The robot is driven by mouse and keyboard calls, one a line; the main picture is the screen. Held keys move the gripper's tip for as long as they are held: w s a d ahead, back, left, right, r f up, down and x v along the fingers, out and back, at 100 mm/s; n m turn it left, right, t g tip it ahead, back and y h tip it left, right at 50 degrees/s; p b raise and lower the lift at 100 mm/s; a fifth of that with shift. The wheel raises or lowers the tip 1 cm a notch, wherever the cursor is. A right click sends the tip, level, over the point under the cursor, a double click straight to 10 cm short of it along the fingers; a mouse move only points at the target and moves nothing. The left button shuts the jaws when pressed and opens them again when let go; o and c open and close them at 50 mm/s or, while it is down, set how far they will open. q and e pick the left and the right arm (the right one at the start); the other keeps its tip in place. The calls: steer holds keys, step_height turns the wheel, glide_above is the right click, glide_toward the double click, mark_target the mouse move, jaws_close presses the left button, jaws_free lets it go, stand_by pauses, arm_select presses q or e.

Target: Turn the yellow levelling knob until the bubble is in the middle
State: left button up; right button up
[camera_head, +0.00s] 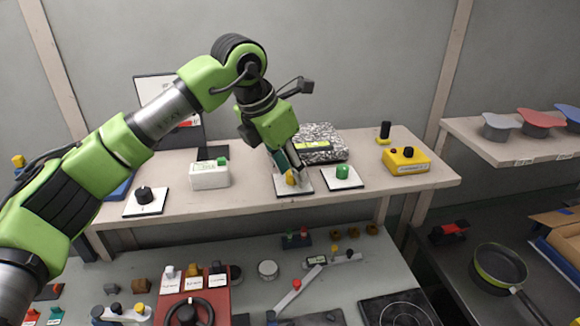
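The yellow knob (291,178) stands on a white square plate (308,188) near the front edge of the raised shelf. My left gripper (289,168) points down at it from above, its fingertips right at the knob and partly covering it. I cannot tell whether the fingers touch or grip it. Behind them lies a speckled slab (325,134) with a yellow-green vial (314,146), partly hidden by my gripper. The bubble is too small to make out. My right gripper is not in view.
A green knob (342,172) on its plate stands close on the right, and a white box (209,176) on the left. A black knob (144,194), a yellow box (406,160) and the wall behind bound the space. The lower bench (250,300) is crowded.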

arm_select(q)
jaws_close()
steer(key=n+b, duration=0.1)
steer(key=b, duration=0.2)
steer(key=shift+f+n+y, duration=0.25)
steer(key=shift+n+y, duration=0.15)
steer(key=shift+r+n+t+b, duration=0.25)
steer(key=shift+n+t+b, duration=0.2)
steer(key=shift+n, duration=0.25)
jaws_free()
steer(key=shift+s, duration=0.1)
